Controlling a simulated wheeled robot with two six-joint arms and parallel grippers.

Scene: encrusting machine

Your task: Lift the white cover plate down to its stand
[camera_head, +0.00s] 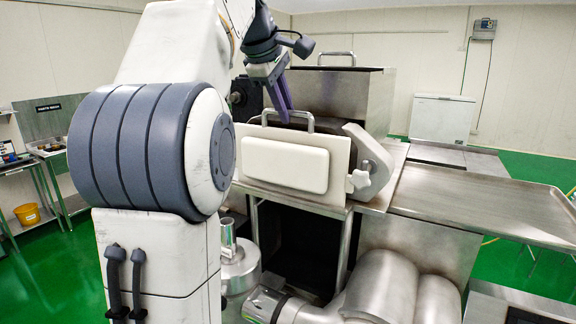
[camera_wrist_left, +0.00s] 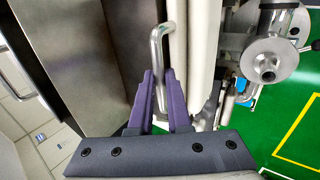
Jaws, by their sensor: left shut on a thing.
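The white cover plate (camera_head: 287,165) is upright at the front of the steel machine, with a raised pad on its face and a metal bar handle on its top edge. My left gripper (camera_head: 283,112) reaches down to this handle with its purple fingers shut on it. In the left wrist view the bent metal handle (camera_wrist_left: 161,52) is between the purple fingers of my left gripper (camera_wrist_left: 160,85). The plate appears edge-on in that view. I cannot pick out its stand for certain. My right gripper is not in view.
A steel housing (camera_head: 345,90) is behind the plate and a clamp knob (camera_head: 360,180) is close to its right edge. A wide steel tray (camera_head: 480,200) extends right. Large metal cylinders (camera_head: 385,285) lie below. A white chest freezer (camera_head: 442,117) stands farther back.

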